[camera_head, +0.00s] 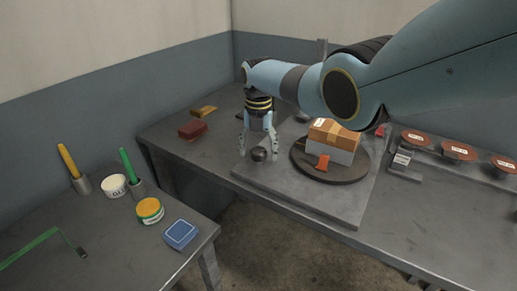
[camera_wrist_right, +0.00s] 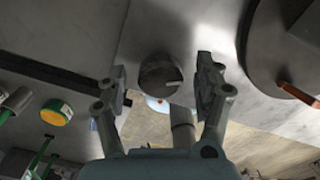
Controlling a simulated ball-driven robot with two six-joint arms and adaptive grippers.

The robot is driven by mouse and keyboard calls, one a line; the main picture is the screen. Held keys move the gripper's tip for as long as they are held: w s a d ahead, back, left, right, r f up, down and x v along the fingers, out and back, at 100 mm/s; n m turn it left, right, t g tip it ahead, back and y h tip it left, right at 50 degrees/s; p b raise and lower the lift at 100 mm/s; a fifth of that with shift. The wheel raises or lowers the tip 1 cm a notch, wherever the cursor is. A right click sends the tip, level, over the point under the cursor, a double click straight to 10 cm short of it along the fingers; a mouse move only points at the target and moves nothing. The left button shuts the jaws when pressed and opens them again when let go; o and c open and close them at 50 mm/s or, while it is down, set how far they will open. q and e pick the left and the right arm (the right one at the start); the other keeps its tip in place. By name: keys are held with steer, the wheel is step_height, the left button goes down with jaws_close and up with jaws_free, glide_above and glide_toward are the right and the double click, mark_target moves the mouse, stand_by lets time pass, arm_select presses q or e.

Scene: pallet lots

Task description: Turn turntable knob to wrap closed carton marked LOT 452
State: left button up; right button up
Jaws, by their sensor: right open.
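My right gripper (camera_head: 260,150) comes down, open, over the dark round turntable knob (camera_head: 258,155) on the grey base plate (camera_head: 345,208). In the right wrist view the knob (camera_wrist_right: 160,76) sits between the spread fingers, with a gap on both sides. A carton (camera_head: 338,133) with an orange-brown top, pale lower sides and a white label stands on the dark round turntable (camera_head: 300,165). The label is too small to read. A small orange piece (camera_head: 323,162) shows against its front. The turntable edge (camera_wrist_right: 258,50) shows in the wrist view. My left gripper is not in view.
Red-brown (camera_head: 192,129) and yellow (camera_head: 204,111) blocks lie left of the plate. Several brown discs (camera_head: 459,151) stand at right. The nearer table holds a white tub (camera_head: 114,186), a yellow-green tin (camera_head: 150,210) and a blue box (camera_head: 180,234). A floor gap separates the tables.

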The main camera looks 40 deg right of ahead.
mark_target(258, 149)
step_height(258, 149, up, 12)
stand_by(0.6)
